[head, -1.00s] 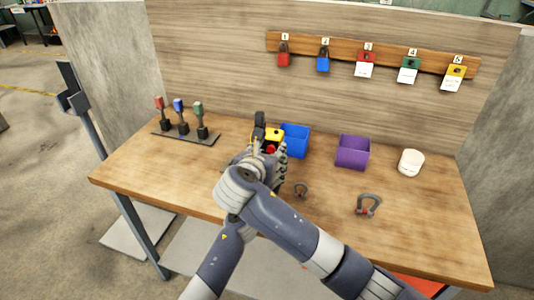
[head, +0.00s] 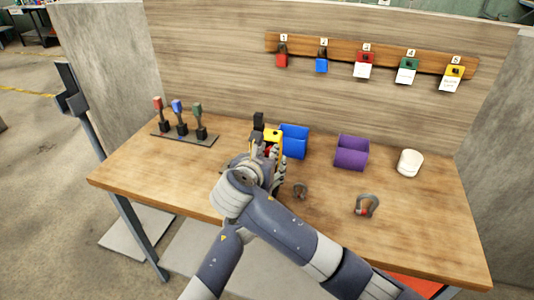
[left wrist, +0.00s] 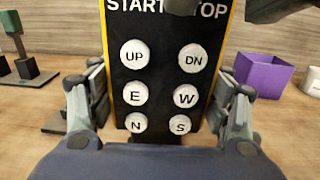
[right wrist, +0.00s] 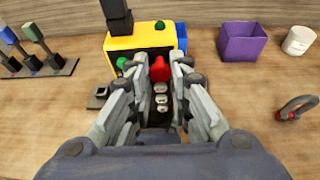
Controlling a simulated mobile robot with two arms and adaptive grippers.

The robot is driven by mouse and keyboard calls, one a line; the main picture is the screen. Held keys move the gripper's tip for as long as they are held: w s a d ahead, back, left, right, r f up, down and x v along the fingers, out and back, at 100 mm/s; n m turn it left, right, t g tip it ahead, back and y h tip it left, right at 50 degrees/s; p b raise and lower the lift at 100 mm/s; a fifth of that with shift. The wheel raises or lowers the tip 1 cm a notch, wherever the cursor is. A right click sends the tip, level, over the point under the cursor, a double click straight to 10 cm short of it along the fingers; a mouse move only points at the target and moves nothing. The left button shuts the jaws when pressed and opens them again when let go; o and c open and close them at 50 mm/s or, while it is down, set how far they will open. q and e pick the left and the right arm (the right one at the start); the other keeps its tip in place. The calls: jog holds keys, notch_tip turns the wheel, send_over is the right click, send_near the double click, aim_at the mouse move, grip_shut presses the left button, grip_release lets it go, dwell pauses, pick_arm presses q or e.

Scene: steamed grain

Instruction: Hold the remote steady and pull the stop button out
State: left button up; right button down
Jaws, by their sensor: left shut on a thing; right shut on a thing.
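The remote, a yellow and black box, stands upright over the table in the head view (head: 271,134). In the left wrist view its black face (left wrist: 150,75) shows white buttons and START and STOP labels. My left gripper (left wrist: 165,105) is shut on the remote, one finger on each side. The red stop button (right wrist: 159,68) sits between the fingertips of my right gripper (right wrist: 160,75), which is shut on it. A green button (right wrist: 122,62) is left of it. In the head view my right arm hides the stop button and most of my left gripper.
A blue bin (head: 294,141) is close behind the remote. A purple bin (head: 351,153), a white cup (head: 410,162) and shackles (head: 367,205) lie to the right. A rack of switches (head: 184,138) stands at the left. Padlocks hang on the back wall.

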jog(key=c, duration=1.4)
grip_release()
jog(key=v, duration=1.2)
pick_arm(q)
jog(key=o, duration=1.6)
pick_arm(e)
jog(key=shift+w, duration=0.1)
